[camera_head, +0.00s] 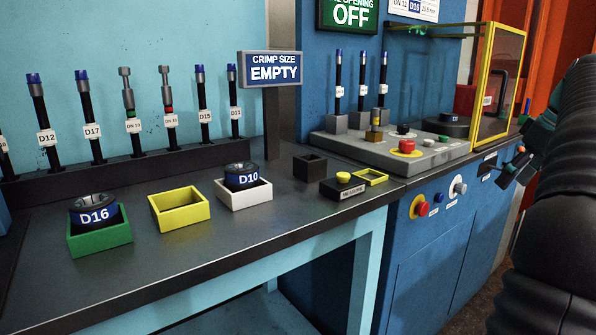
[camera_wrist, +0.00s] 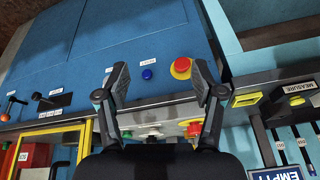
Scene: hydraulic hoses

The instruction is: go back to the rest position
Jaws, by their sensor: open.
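My gripper (camera_wrist: 162,82) is open and empty in the wrist view, with its two fingers spread apart. Behind it are the blue machine front and its red and blue buttons. In the head view my gripper (camera_head: 517,165) shows at the right edge, partly hidden by my dark arm. It is in front of the machine's right end, apart from the bench, and I see nothing held in it.
The bench (camera_head: 150,285) carries a green tray (camera_head: 100,240) with a D16 ring, an empty yellow tray (camera_head: 180,210) and a white tray (camera_head: 244,198) with a D10 ring. Hoses stand behind. A yellow-framed guard (camera_head: 499,85) rises on the machine near my arm.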

